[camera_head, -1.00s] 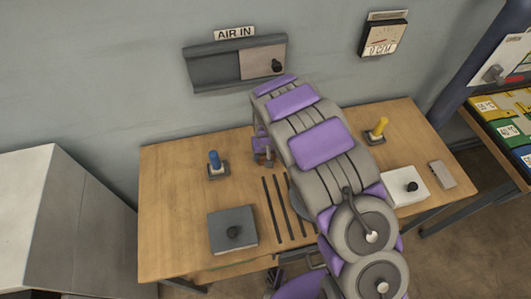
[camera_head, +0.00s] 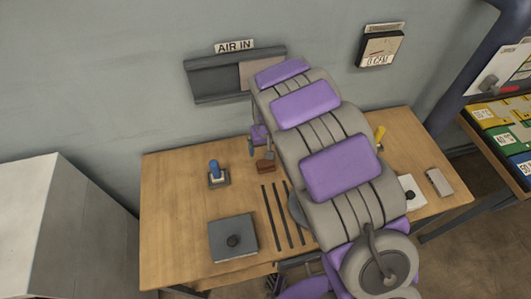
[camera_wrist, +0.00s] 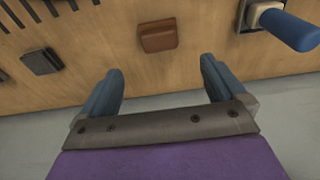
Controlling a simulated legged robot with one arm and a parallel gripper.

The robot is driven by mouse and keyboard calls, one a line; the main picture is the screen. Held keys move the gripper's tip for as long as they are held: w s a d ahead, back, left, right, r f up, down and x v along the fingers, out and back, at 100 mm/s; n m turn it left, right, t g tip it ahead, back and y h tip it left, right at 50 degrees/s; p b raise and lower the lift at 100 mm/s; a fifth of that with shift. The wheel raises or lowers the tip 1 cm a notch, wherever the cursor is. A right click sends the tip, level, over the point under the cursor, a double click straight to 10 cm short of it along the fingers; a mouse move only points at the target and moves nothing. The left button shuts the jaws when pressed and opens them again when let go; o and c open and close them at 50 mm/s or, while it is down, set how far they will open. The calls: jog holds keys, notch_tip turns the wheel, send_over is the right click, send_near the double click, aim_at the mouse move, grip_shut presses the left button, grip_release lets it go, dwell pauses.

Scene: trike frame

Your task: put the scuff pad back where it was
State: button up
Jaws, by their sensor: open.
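The scuff pad, which I take to be the small reddish-brown block (camera_head: 265,166), lies flat on the wooden bench near its back edge. It lies between the blue-handled tool and my arm. In the wrist view the block (camera_wrist: 159,36) is ahead of the fingertips, roughly in line with the gap between them, and nothing touches it. My gripper (camera_head: 259,148) is open and empty, just behind the block in the head view. Its two blue-grey fingers (camera_wrist: 161,75) stand wide apart in the wrist view.
The blue-handled tool (camera_head: 214,172) stands in a holder left of the block. A grey plate with a knob (camera_head: 232,238) and dark slots (camera_head: 275,215) lie nearer. My arm covers the bench's middle. A yellow handle (camera_head: 380,135), white box (camera_head: 410,193) and grey block (camera_head: 439,182) are right.

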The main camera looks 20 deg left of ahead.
jog(key=r, duration=0.5)
jog(key=shift+s+a+r+p, duration=0.1)
jog(key=shift+s+r+p, duration=0.2)
jog(key=shift+r+p, duration=0.1)
jog(key=s+d+r+m, duration=0.1)
jog(key=s+d+r, duration=0.25)
jog(key=d, duration=0.35)
jog(key=s+d+r+m+g+h, duration=0.1)
jog(key=s+d+r, duration=0.25)
jog(key=d, duration=0.25)
jog(key=s+d+r+m, duration=0.2)
jog(key=d+r, duration=0.3)
jog(key=d, duration=0.2)
jog(key=s+d+r+m+g, duration=0.1)
jog(key=s+d, duration=0.4)
jog(key=s, duration=0.6)
jog(key=s+d+r+m+g, duration=0.1)
jog(key=s+d, duration=0.4)
jog(key=s, duration=0.7)
jog(key=shift+d+r, duration=0.25)
jog(key=shift+r, duration=0.45)
